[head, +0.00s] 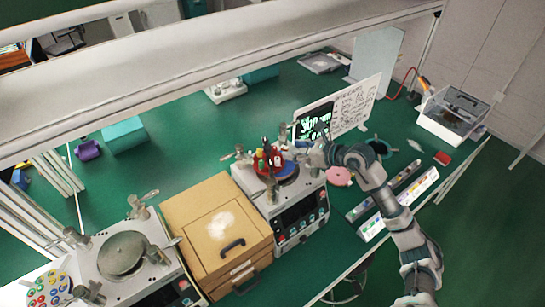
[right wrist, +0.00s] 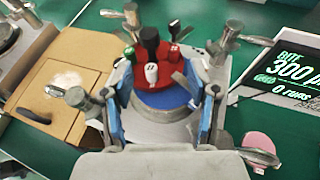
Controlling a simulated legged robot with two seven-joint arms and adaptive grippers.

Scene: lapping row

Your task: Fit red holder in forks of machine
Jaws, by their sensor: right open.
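The red holder (head: 263,164), with black, white and red knobs on top, is on the blue plate (head: 288,173) of the right-hand lapping machine (head: 300,216). In the right wrist view the holder (right wrist: 136,79) is at the plate's far side, and the blue plate (right wrist: 165,99) shows in front of it. Metal fork arms with handles (right wrist: 75,97) stand around the plate; whether the holder touches them I cannot tell. My right gripper (head: 299,153) is open beside the machine, its blue-padded fingers apart on either side of the plate. My left gripper is out of view.
A wooden drawer box (head: 215,225) stands left of the machine, with a second lapping machine (head: 125,265) beyond it. A screen (head: 314,122) and whiteboard (head: 357,104) stand behind. A pink disc (head: 338,177) lies to the right.

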